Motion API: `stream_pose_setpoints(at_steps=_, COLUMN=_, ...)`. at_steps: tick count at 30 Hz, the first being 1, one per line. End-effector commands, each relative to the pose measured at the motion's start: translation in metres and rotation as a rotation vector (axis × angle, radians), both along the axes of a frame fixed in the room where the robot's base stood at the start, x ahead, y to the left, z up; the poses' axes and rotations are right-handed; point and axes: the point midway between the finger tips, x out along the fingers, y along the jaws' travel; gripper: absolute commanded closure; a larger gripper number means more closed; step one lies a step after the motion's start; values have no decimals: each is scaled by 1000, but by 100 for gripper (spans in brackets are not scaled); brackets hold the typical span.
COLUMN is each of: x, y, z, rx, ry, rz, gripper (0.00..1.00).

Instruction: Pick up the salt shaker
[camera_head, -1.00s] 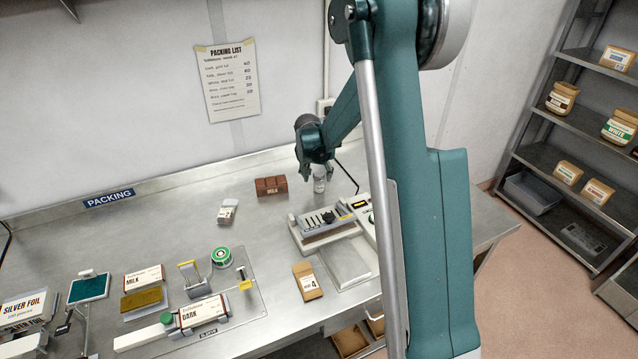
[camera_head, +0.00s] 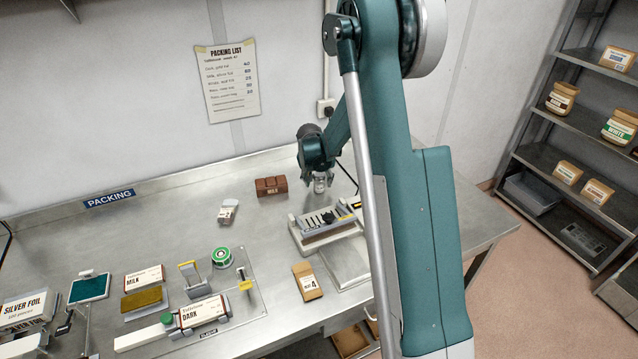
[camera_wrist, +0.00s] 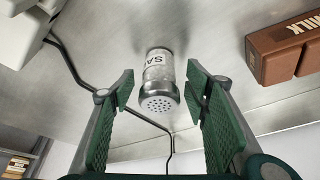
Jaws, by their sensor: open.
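The salt shaker (camera_wrist: 158,82) is a small clear and white cylinder with a perforated metal cap and a label partly reading "SA". In the wrist view it lies between the two green finger pads of my gripper (camera_wrist: 160,110), with a gap on each side. In the head view the shaker (camera_head: 320,184) stands on the steel bench behind the grey slotted device. My gripper (camera_head: 318,172) is directly over it there, open, and hides part of its top.
A brown milk chocolate block (camera_head: 271,186) lies just left of the shaker; it also shows in the wrist view (camera_wrist: 288,50). The slotted device (camera_head: 325,222) stands in front. A dark cable (camera_wrist: 100,93) runs close by on the bench.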

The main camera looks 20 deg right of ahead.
Motion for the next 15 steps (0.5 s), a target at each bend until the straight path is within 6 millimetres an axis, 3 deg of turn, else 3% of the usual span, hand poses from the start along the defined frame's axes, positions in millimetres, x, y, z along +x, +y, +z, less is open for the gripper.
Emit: stream_pose_setpoints(at_steps=15, x=2, y=-2, z=-7, rx=0, ry=0, rz=0, gripper=54)
